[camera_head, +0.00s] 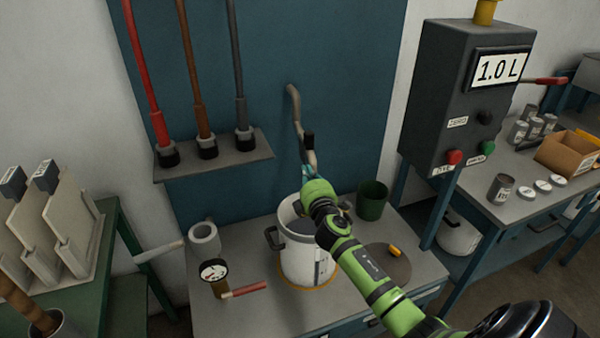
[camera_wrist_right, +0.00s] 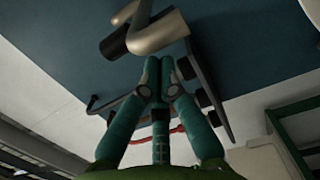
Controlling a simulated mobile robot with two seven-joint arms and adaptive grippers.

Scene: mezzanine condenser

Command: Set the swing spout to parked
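The swing spout (camera_head: 296,112) is a beige bent pipe coming from the blue wall panel and reaching down over the white pot (camera_head: 306,258). A black grip (camera_head: 308,137) stands on it. In the right wrist view the pale spout (camera_wrist_right: 158,32) and a black cylindrical part (camera_wrist_right: 120,44) are just beyond the fingertips. My right gripper (camera_head: 307,172) is at the spout's lower end, above the pot. In the wrist view its teal fingers (camera_wrist_right: 167,68) are drawn together at the tips, with nothing seen between them. Whether they touch the spout is unclear. My left gripper is not in view.
A shelf (camera_head: 215,157) holding red, brown and grey pipes is on the panel at left. A gauge (camera_head: 213,271) with a red handle, a dark green cup (camera_head: 371,200) and a round lid (camera_head: 386,265) surround the pot. A grey control box (camera_head: 440,100) reads 1.0 L.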

